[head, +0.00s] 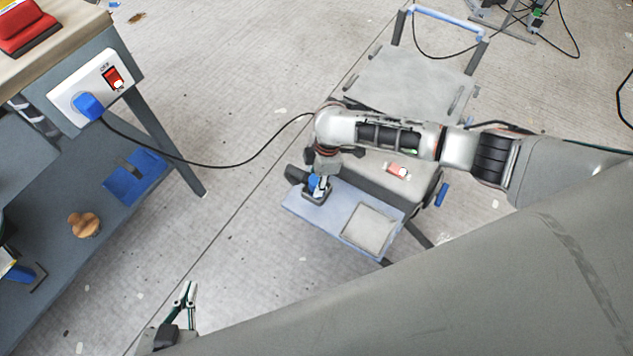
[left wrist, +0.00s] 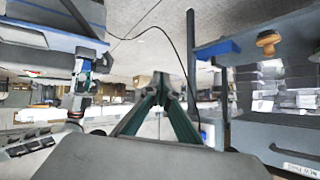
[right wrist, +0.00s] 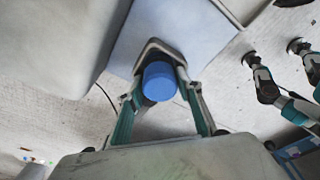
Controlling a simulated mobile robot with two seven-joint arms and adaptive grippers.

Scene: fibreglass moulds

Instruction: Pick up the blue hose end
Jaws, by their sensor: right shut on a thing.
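The blue hose end (right wrist: 159,82) is a short blue cylinder between the fingers of my right gripper (right wrist: 157,66). In the head view the hose end (head: 313,183) shows as a small blue patch, partly covered by my right gripper (head: 319,188). My right gripper points down there and is shut on it, low over the left end of a pale blue cart shelf. Its fingertips are partly hidden. My left gripper (head: 187,292) is empty, well to the lower left. Its fingertips meet in the left wrist view (left wrist: 160,80).
A workbench (head: 60,40) at left carries a socket box (head: 96,88) with a blue plug (head: 89,106) and black cable. The pale blue shelf (head: 330,215) holds a grey square plate (head: 369,229). A grey cart (head: 415,85) stands behind.

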